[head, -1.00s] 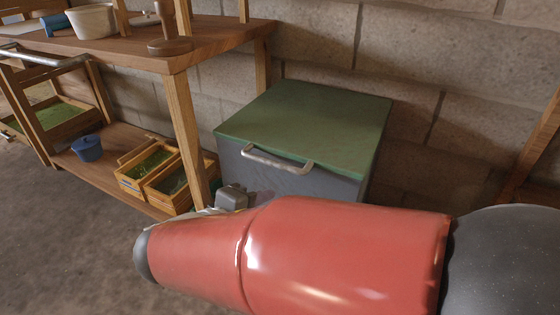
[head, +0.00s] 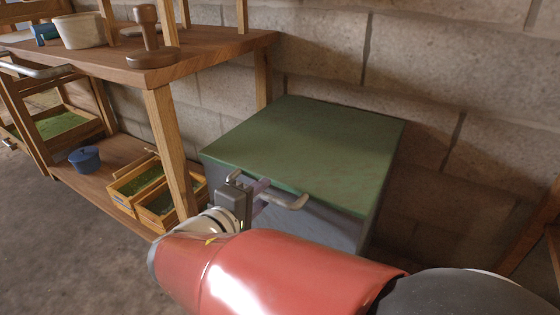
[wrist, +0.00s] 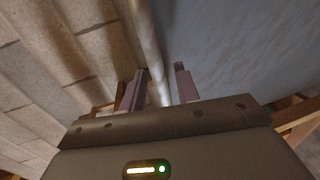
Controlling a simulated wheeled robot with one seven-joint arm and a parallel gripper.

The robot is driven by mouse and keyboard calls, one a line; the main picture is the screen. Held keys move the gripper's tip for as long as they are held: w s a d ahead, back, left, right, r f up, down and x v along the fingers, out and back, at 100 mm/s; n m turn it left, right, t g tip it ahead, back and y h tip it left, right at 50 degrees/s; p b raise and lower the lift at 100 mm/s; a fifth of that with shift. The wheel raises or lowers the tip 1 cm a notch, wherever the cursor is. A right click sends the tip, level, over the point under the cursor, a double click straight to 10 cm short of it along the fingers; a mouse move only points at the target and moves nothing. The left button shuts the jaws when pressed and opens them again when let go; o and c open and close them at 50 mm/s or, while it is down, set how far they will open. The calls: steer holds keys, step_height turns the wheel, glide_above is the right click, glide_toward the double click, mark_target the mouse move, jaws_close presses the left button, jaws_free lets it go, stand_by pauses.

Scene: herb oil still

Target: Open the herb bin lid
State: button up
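The herb bin (head: 330,228) is a grey box against the block wall, right of the wooden bench in the head view. Its flat green lid (head: 310,150) lies down on it, closed. A metal bar handle (head: 290,201) runs along the lid's front edge. I cannot tell whether either finger touches the bar.
The wooden bench (head: 205,50) stands close on the left, with its leg (head: 172,150) near my gripper. On its lower shelf are small wooden crates (head: 140,183) and a blue pot (head: 85,159). A wooden pestle-like tool (head: 148,35) stands on top. The floor at left is clear.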

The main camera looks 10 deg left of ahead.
steer(key=shift+w+d+f, duration=0.1)
steer(key=shift+w+d, duration=0.1)
steer(key=shift+w, duration=0.25)
jaws_close()
